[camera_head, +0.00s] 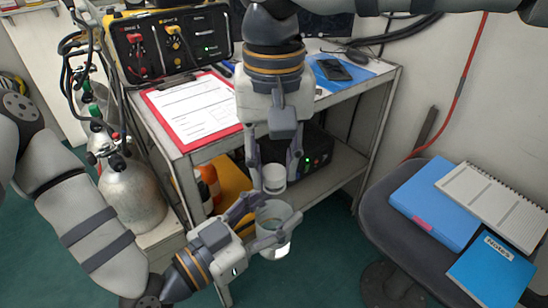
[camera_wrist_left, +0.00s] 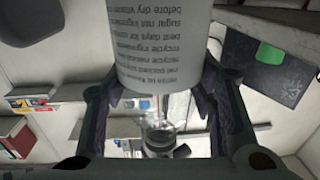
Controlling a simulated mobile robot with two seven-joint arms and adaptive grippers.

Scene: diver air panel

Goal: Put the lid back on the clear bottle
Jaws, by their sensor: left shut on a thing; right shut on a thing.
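The clear bottle (camera_head: 274,216) is in front of the shelf unit in the head view, held in the air with its round top facing up. My left gripper (camera_head: 262,224) is shut on its side, one finger on each side. In the left wrist view a white surface with printed text (camera_wrist_left: 165,50), seemingly the bottle's label, sits between the fingers. The white lid (camera_head: 274,179) is just above the bottle's top, roughly in line with it. My right gripper (camera_head: 274,172) comes down from above and is shut on the lid. Lid and bottle look slightly apart; the exact gap is hard to tell.
A metal shelf unit (camera_head: 375,100) stands behind, with a red-edged clipboard (camera_head: 195,110) and a yellow-black panel (camera_head: 168,45) on top. Gas cylinders (camera_head: 132,195) stand left. A chair (camera_head: 380,205) with books is at right. Green floor lies below.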

